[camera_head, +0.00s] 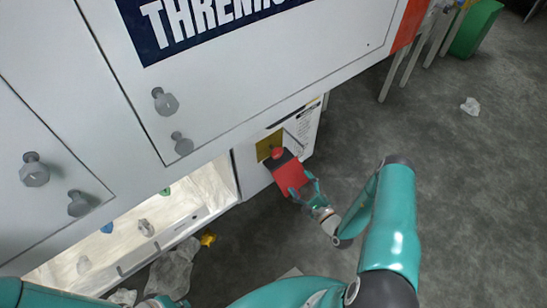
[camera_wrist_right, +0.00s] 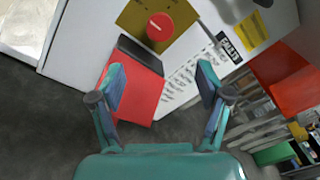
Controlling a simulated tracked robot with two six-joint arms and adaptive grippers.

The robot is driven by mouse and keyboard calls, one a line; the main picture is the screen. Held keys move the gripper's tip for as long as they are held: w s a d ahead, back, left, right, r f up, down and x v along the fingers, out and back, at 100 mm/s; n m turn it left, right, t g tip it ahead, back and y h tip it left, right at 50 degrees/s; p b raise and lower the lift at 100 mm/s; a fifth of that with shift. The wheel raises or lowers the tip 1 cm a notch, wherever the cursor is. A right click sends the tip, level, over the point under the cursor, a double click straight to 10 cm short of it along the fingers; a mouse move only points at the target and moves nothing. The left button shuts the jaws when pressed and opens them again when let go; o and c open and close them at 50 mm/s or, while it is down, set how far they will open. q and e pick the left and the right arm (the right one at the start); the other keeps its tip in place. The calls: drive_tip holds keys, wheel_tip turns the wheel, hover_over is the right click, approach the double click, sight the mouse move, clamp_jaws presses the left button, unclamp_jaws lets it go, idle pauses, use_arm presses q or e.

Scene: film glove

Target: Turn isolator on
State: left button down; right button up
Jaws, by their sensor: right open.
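The isolator is a round red knob (camera_head: 277,153) on a yellow plate (camera_head: 263,147), on the end panel of the white machine. The wrist view shows the knob (camera_wrist_right: 160,27) with a pale mark on its face, on the yellow plate (camera_wrist_right: 184,12). My right gripper (camera_head: 304,187) is open just below and to the right of the knob. In the wrist view its fingertips (camera_wrist_right: 160,69) are spread apart, with the knob ahead of them and not between them. A red block with a dark upper edge (camera_wrist_right: 140,90) lies below the knob; I cannot tell whether a finger touches it.
The white machine (camera_head: 240,75) has grey bolts on its front. A lit opening (camera_head: 125,225) with small coloured items is at lower left. A clear bag (camera_head: 172,272) and yellow scrap (camera_head: 208,239) lie on the floor. The grey floor (camera_head: 470,180) at right is mostly free.

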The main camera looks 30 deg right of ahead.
sight(278, 155)
drive_tip(key=w+b, duration=0.1)
drive_tip(key=w, duration=0.9)
drive_tip(key=w+b, duration=0.1)
drive_tip(key=w, duration=0.4)
drive_tip(key=shift+d+b, duration=0.25)
drive_tip(key=shift+b, duration=0.05)
